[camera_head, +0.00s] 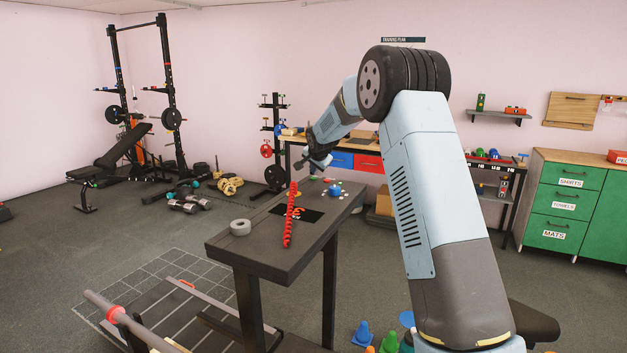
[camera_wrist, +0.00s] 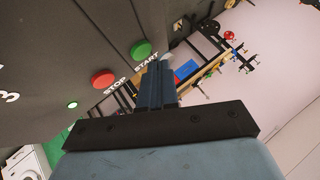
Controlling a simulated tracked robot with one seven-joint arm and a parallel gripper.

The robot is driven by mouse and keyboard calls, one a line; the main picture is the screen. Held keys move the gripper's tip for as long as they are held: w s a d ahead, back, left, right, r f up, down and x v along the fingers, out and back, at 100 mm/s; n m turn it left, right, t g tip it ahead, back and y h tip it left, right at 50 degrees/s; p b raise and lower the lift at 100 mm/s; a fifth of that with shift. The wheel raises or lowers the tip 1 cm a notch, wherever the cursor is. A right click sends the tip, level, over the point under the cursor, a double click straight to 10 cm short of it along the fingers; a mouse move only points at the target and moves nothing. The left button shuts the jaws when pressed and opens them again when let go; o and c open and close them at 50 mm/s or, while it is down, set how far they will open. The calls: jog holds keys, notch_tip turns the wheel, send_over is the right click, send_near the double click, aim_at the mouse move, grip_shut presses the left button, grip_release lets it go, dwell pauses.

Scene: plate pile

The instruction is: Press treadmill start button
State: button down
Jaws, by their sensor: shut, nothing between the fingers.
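The green START button (camera_wrist: 141,49) sits on a dark panel (camera_wrist: 60,40) in the wrist view. The red STOP button (camera_wrist: 103,79) is beside it to the lower left. My gripper (camera_wrist: 157,66) is shut with nothing in it; its tips are just right of the green button, close to the START label. Whether they touch the panel cannot be told. In the head view my gripper (camera_head: 320,162) is over the far end of the treadmill's dark console (camera_head: 262,262). The buttons are too small to make out surely there.
A red coiled cord (camera_head: 290,215) and a grey tape roll (camera_head: 240,227) lie on the console. A blue object (camera_head: 333,190) is near its far end. A workbench (camera_head: 370,148) stands behind.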

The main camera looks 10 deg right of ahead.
aim_at(315, 180)
jog(key=shift+r, duration=0.2)
jog(key=shift+r, duration=2.35)
jog(key=s+d+r+n+g, duration=0.1)
jog(key=s+r, duration=0.3)
jog(key=s, duration=0.6)
jog(key=s+d+r+n, duration=0.2)
jog(key=s+r, duration=0.2)
jog(key=s, duration=0.6)
jog(key=s+d+r+n+g, duration=0.1)
jog(key=s+r, duration=0.2)
jog(key=s, duration=0.7)
jog(key=s+f+n, duration=0.2)
jog(key=s+f, duration=0.1)
jog(key=s, duration=1.3)
jog(key=s+d+f+n+g, duration=0.1)
jog(key=s+f+n, duration=0.2)
jog(key=s, duration=1.4)
jog(key=shift+d+f+g, duration=0.15)
jog(key=shift+f+g, duration=0.15)
jog(key=shift+f, duration=0.5)
